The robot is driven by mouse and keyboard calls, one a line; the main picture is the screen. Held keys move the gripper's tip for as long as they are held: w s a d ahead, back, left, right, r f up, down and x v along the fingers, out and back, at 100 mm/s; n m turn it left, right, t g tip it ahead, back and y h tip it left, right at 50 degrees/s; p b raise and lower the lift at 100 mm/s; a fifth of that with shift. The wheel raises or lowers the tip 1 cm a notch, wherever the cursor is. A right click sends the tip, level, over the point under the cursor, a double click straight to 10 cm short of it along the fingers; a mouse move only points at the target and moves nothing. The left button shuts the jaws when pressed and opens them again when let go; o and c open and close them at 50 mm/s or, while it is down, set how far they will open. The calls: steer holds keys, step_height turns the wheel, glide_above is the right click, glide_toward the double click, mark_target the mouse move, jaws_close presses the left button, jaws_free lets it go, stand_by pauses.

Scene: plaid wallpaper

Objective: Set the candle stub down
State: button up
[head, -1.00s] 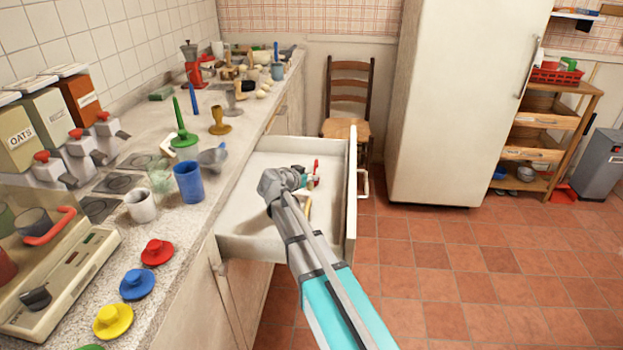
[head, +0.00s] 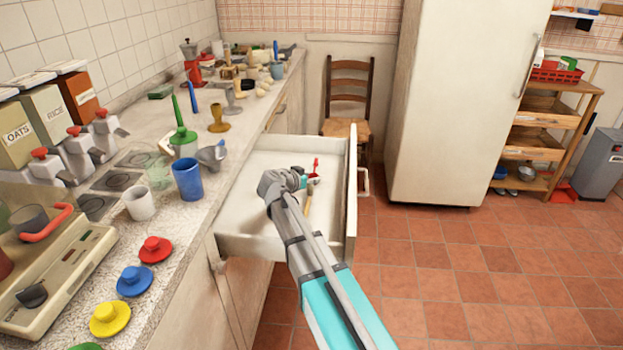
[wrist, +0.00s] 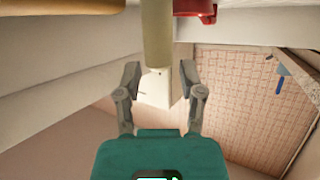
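A cream cylinder (wrist: 157,35), which I take for the candle stub, extends from the top edge of the wrist view to between my gripper's fingers. My gripper (wrist: 160,75) is open, with a visible gap on both sides of the cylinder. In the head view my gripper (head: 303,180) is low inside the open drawer (head: 238,243); its fingertips are hard to make out. The stub cannot be made out there, hidden by the gripper and wrist. Whether it touches the drawer floor is unclear.
A red item (head: 316,167) and a tan handle-like item (head: 307,206) lie in the drawer near my gripper. The drawer's side walls stand close around the arm. The counter (head: 190,250) at left holds a blue cup (head: 187,180) and other ware. The drawer's left part is bare.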

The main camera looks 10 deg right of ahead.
steer(key=shift+r, duration=0.1)
stand_by(0.4)
steer(key=shift+r+p, duration=0.65)
steer(key=shift+p, duration=0.1)
steer(key=p+v, duration=0.4)
steer(key=v, duration=0.8)
